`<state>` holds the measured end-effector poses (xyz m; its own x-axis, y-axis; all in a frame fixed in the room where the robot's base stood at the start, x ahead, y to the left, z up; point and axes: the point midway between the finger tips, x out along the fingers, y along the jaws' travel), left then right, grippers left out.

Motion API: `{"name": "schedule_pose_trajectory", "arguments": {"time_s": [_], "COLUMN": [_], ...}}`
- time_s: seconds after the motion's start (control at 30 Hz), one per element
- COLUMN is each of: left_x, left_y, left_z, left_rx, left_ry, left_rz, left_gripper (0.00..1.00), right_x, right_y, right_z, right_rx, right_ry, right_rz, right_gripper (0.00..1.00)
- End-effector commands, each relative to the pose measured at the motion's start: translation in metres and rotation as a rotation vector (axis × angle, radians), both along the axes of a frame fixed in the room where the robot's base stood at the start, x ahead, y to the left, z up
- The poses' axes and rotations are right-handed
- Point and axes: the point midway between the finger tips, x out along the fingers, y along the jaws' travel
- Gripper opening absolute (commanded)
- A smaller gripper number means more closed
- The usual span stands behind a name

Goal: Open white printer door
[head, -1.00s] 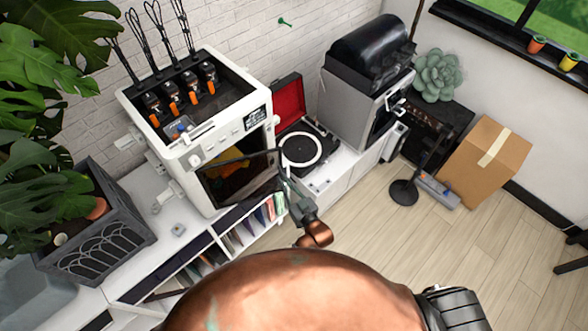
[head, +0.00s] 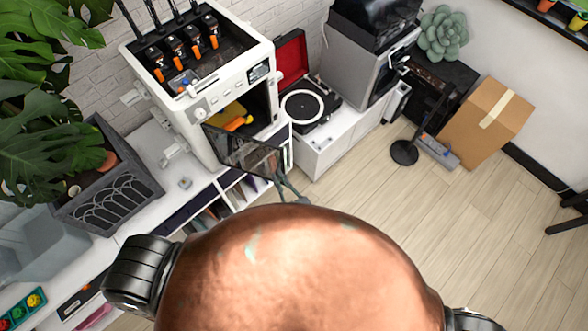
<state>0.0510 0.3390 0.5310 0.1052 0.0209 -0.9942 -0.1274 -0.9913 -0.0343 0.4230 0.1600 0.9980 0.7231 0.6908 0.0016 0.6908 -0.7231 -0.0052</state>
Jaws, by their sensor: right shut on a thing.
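The white printer (head: 222,92) stands on the white cabinet against the brick wall. Its dark see-through door (head: 243,153) is swung out from the front at an angle, hinge side at the left. The opening shows a dark chamber with a yellow and orange object (head: 237,123) inside. My right gripper (head: 282,174) is shut on the free right edge of the door; its wrist is mostly hidden behind my own body. My left gripper is not in view.
A turntable (head: 325,109) with a red lid and a grey machine (head: 357,62) stand right of the printer. A planter (head: 110,190) stands at the left. A cardboard box (head: 487,122) and a black stand (head: 404,152) are on the floor. Open floor (head: 440,215) lies at the right.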

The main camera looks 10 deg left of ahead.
Motion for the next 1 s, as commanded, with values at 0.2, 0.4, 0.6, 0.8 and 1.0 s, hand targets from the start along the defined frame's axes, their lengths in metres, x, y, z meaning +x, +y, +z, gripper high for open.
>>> {"name": "schedule_pose_trajectory", "arguments": {"time_s": [0.2, 0.4, 0.6, 0.8, 1.0], "left_x": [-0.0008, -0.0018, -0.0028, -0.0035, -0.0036], "left_y": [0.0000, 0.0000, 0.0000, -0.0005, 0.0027], "left_z": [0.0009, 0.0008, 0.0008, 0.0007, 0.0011], "left_rx": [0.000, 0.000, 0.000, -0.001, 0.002], "left_ry": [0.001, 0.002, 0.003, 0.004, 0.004], "left_rz": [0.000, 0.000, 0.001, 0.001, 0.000], "left_gripper": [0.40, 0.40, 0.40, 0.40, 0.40], "right_x": [-0.0137, -0.0151, -0.0148, -0.0136, -0.0129], "right_y": [0.0177, 0.0194, 0.0192, 0.0152, 0.0128], "right_z": [0.0031, 0.0034, 0.0038, 0.0026, 0.0016], "right_rx": [0.001, 0.002, 0.003, 0.001, 0.001], "right_ry": [-0.003, -0.004, -0.004, -0.003, -0.002], "right_rz": [0.030, 0.033, 0.032, 0.025, 0.021], "right_gripper": [0.00, 0.00, 0.10, 0.23, 0.27]}}
